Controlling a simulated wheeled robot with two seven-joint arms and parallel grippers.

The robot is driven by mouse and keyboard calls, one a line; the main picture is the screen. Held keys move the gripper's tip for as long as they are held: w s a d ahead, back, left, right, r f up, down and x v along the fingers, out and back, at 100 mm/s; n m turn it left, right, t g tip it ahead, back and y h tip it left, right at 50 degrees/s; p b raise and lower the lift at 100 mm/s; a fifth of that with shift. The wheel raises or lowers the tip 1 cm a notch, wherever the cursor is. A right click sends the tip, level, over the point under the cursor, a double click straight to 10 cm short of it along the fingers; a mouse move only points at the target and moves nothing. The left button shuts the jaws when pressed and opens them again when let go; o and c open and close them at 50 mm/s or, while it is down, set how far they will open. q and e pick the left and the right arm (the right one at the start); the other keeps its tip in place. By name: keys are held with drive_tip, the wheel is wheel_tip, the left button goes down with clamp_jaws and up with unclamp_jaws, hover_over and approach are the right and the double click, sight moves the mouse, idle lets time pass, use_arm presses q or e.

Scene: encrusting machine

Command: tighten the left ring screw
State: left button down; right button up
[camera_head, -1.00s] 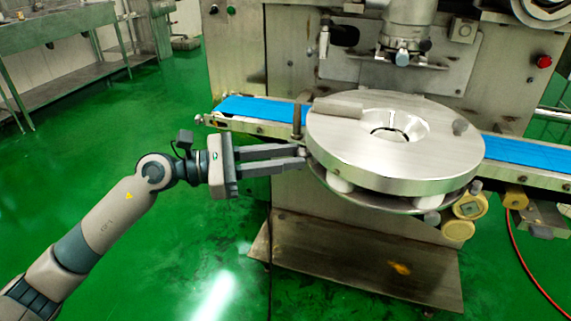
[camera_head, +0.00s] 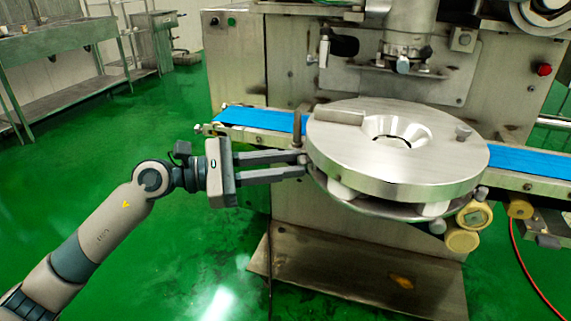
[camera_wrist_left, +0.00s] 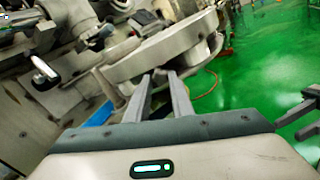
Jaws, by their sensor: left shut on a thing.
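The broad round metal ring (camera_head: 340,155) sits at the front of the machine, with a funnel-shaped hole in its middle. My left gripper (camera_head: 303,165) reaches in from the left, its fingers level at the ring's left edge. It is shut on the small left ring screw (camera_head: 302,158), which the fingertips mostly hide. In the left wrist view the two fingers (camera_wrist_left: 161,76) point at the ring's side (camera_wrist_left: 150,62), and the screw cannot be made out. My right gripper does not show in the head view.
A blue conveyor belt (camera_head: 255,117) runs behind the ring, and an upright metal post (camera_head: 297,128) stands just behind my fingertips. Yellow knobs (camera_head: 462,240) sit low on the right. The green floor (camera_head: 130,130) on the left is clear.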

use_arm(q)
drive_tip(key=c, duration=1.5)
unclamp_jaws()
drive_tip(key=shift+c, duration=0.2)
drive_tip(key=shift+a, duration=0.15)
drive_tip(key=b+v, duration=0.1)
drive_tip(key=v, duration=1.6)
drive_tip(key=shift+b, duration=0.3)
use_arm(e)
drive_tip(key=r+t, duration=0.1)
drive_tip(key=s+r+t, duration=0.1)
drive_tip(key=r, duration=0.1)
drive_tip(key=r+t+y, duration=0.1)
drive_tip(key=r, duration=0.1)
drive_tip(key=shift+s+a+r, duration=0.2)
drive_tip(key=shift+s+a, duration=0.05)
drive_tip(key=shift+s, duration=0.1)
use_arm(q)
drive_tip(key=shift+f, duration=0.15)
